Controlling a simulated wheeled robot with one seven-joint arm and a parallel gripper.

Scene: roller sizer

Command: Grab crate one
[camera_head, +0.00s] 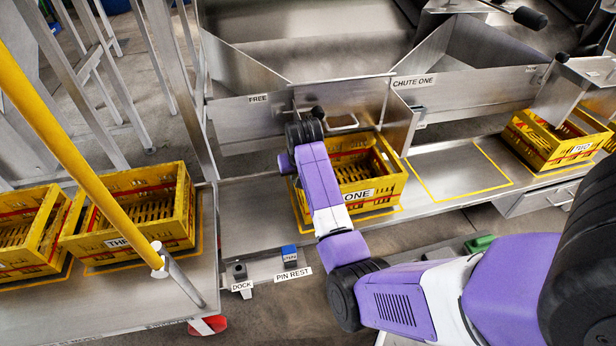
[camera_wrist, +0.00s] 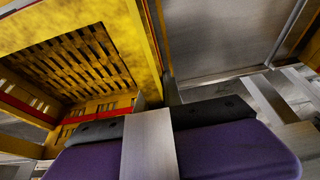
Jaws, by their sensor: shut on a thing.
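Crate one (camera_head: 374,190), a yellow crate with a red stripe and a label reading ONE, sits upright on the metal shelf below the chute one plate. It looks empty, with a slatted floor. My gripper (camera_head: 303,132) is at the crate's left back side in the head view, where its fingertips are hidden. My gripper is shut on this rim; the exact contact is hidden.
A yellow-outlined bare spot (camera_head: 458,172) lies right of crate one. Crate two (camera_head: 545,140) stands farther right. Crate three (camera_head: 150,215) and another yellow crate (camera_head: 25,245) stand on the left cart. A yellow pole (camera_head: 80,130) rises at the left. The chute plate (camera_head: 399,135) stands close behind.

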